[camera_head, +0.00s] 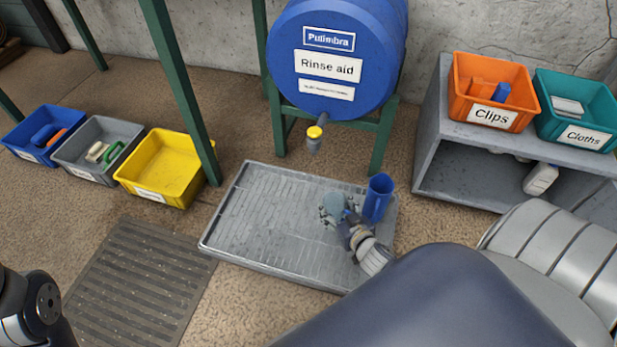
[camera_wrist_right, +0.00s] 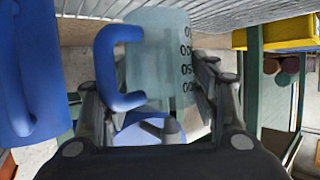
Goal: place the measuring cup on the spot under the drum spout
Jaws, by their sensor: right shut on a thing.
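The measuring cup (camera_head: 333,203) is small and translucent, over the right part of the grey ribbed tray (camera_head: 240,225). My right gripper (camera_head: 342,216) is shut on it. In the right wrist view the cup (camera_wrist_right: 158,50) sits between the fingers, with dark graduation marks and a blue handle (camera_wrist_right: 108,70). I cannot tell whether its base touches the tray. The blue drum (camera_head: 345,60) has a spout (camera_head: 314,138) with a yellow top, behind and left of the cup. No marked spot shows on the tray. My left gripper is out of view.
A tall blue jug (camera_head: 378,198) stands on the tray close right of the cup; it also shows in the right wrist view (camera_wrist_right: 30,80). Green stand legs (camera_head: 380,140) rise behind. A shelf (camera_head: 430,150) stands right. The tray's left part is clear.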

